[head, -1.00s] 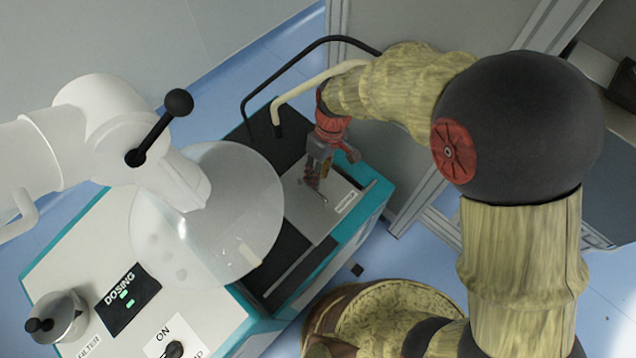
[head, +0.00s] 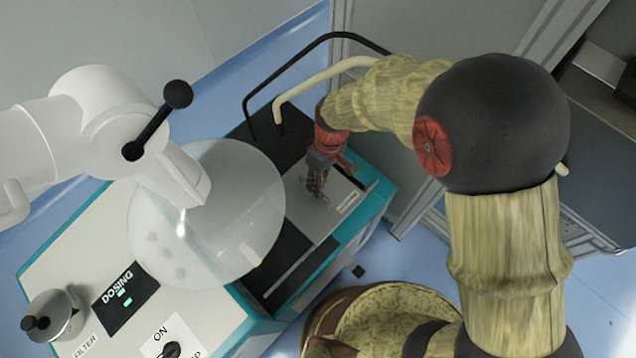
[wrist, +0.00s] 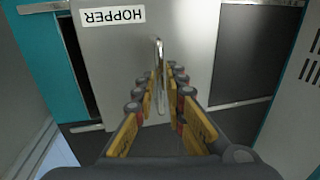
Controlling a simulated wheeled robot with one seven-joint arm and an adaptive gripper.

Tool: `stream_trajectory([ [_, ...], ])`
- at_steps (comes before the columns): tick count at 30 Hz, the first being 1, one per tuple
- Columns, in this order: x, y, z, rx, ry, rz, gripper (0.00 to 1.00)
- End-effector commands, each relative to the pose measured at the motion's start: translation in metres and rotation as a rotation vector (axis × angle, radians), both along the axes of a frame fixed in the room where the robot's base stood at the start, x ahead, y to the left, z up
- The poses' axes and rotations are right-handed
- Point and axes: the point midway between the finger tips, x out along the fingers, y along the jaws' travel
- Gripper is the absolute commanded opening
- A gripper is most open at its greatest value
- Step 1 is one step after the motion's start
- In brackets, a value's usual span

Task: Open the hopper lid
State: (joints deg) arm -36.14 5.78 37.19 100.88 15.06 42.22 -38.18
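The hopper lid (wrist: 105,60) is a flat grey metal plate labelled HOPPER, and it lies flat on the machine. It also shows in the head view (head: 303,215). A thin metal bar handle (wrist: 159,60) stands up from the lid. My gripper (wrist: 162,78) is over the lid with its fingers on either side of the handle. The fingers look apart, with a narrow gap beside the bar, so I see no clear grip. In the head view my gripper (head: 318,188) points down at the lid, and its fingers partly hide the handle.
A white dosing unit (head: 75,130) with a black-knobbed lever (head: 178,94) and a translucent disc (head: 235,190) stands left of the lid. A black tube rail (head: 285,70) and a cream bar (head: 320,78) rise behind. A grey cabinet panel (head: 405,185) is close on the right.

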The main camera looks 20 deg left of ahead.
Motion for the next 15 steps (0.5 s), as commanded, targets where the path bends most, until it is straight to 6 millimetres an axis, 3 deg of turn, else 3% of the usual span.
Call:
stream_trajectory([
  [5,0.0001,-0.0001,0.0001,0.000,0.000,0.000,0.00],
  [15,0.0001,-0.0001,0.0001,0.000,0.000,0.000,0.00],
])
